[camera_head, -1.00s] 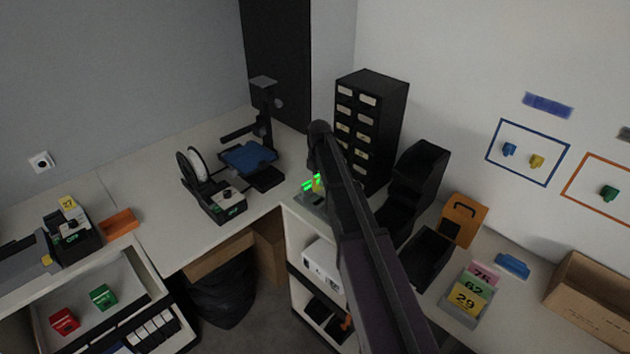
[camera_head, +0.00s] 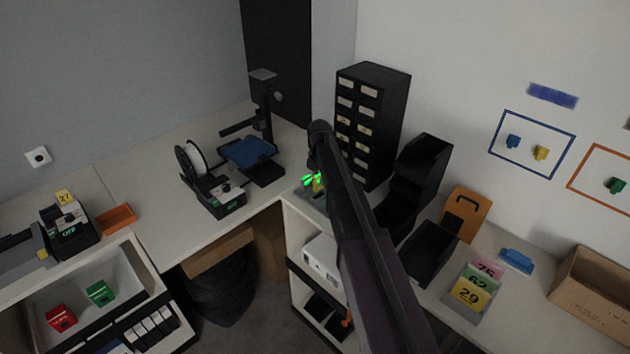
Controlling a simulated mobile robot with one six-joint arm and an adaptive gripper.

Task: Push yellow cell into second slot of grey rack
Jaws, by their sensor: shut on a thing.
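My gripper (camera_head: 313,179) is at the near corner of the bench, mostly hidden behind my own dark arm. Bright green marks show at its tip. It is shut on the small yellow cell (camera_head: 318,188), of which only a sliver shows. The cell is at or just above a low grey rack (camera_head: 309,194) at the bench edge. The rack's slots are too small and too covered to tell apart, and I cannot tell how deep the cell sits.
A black drawer cabinet (camera_head: 371,110) stands close behind my arm, with black bins (camera_head: 420,175) to its right. A 3D printer (camera_head: 250,155) and a spool device (camera_head: 213,185) stand to the left. Bench surface (camera_head: 190,232) is clear at the front left.

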